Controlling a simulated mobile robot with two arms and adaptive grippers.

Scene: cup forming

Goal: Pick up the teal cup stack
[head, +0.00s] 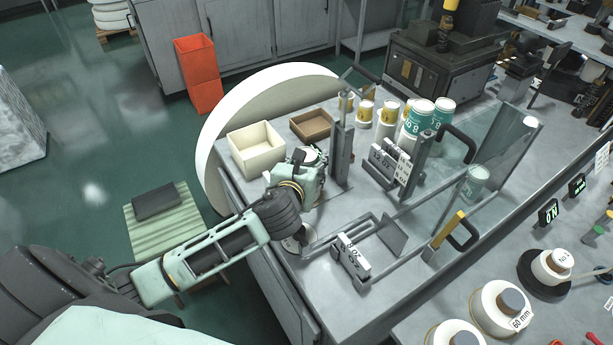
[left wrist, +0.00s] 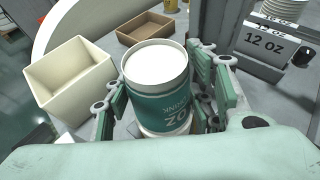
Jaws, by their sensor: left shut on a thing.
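The teal cup stack (left wrist: 160,98) stands between my left gripper's fingers in the left wrist view, with a white top and partly visible white lettering. The fingers of my left gripper (left wrist: 160,105) are shut on it from both sides. Its lower end is hidden by the gripper body, so I cannot tell whether it touches the table. In the head view my left gripper (head: 312,168) is over the left part of the grey table, and the held stack is mostly hidden there. My right gripper is not in view.
A cream bin (head: 257,150) and a brown tray (head: 312,125) sit behind and left of the gripper. A grey post (head: 342,155) stands close on its right. Other teal cups (head: 418,116), a 12 oz sign (head: 385,163) and a clear guard panel (head: 505,145) are farther right.

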